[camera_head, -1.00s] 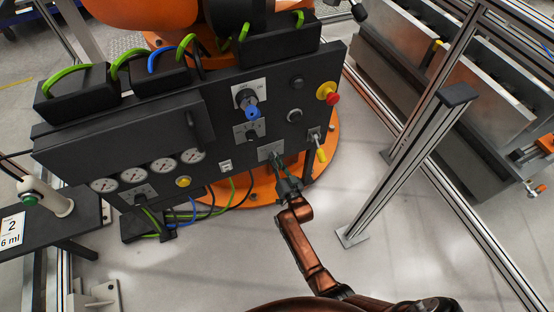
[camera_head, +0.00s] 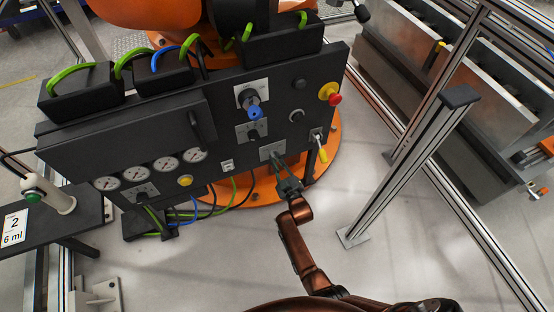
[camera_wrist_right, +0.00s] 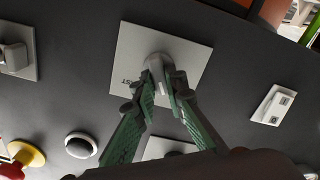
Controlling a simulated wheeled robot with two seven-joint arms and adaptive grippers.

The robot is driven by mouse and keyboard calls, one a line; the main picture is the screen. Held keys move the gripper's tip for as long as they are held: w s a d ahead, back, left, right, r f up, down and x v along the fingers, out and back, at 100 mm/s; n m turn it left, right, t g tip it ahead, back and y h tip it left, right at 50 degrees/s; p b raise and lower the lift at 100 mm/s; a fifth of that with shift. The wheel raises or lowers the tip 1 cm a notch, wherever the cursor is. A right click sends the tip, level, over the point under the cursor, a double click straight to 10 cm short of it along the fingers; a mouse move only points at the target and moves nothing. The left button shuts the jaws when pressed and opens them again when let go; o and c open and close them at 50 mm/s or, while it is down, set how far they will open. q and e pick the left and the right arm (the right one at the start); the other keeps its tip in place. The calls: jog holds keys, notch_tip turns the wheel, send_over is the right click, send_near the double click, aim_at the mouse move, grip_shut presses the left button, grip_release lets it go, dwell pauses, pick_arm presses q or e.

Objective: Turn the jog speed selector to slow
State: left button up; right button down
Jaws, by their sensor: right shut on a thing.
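The jog speed selector is a grey knob (camera_wrist_right: 157,62) on a light square plate (camera_wrist_right: 133,50), low on the dark control panel. The same plate (camera_head: 266,151) shows in the head view. My right gripper (camera_head: 276,162) reaches the knob from the front and below. In the right wrist view its two green-padded fingers (camera_wrist_right: 162,88) are shut on the knob, one on each side. Part of a label ending in "ST" shows upside down on the plate; the fingers and knob hide the rest. I cannot read the pointer direction. My left gripper is not in view.
Above the selector are another selector (camera_head: 253,134) and a blue-handled switch (camera_head: 254,112). A red and yellow stop button (camera_head: 334,98) and a yellow-handled lever (camera_head: 322,151) are to the right. A white rocker switch (camera_head: 227,165) is left. A metal post (camera_head: 408,165) stands right of my arm.

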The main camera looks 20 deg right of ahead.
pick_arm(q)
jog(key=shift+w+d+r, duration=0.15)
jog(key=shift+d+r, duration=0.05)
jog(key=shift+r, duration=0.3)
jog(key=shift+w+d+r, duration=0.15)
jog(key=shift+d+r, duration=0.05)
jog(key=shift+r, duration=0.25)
pick_arm(e)
jog(key=n, duration=0.2)
jog(key=shift+f+n, duration=0.1)
jog(key=shift+n, duration=0.2)
jog(key=c, duration=2)
grip_release()
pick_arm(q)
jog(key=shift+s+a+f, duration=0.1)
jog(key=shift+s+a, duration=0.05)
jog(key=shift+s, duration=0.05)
pick_arm(e)
jog(key=shift+o, duration=0.2)
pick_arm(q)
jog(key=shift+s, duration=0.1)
pick_arm(e)
jog(key=shift+r, duration=0.25)
notch_tip(320, 180, up, 10)
jog(key=shift+f, duration=0.2)
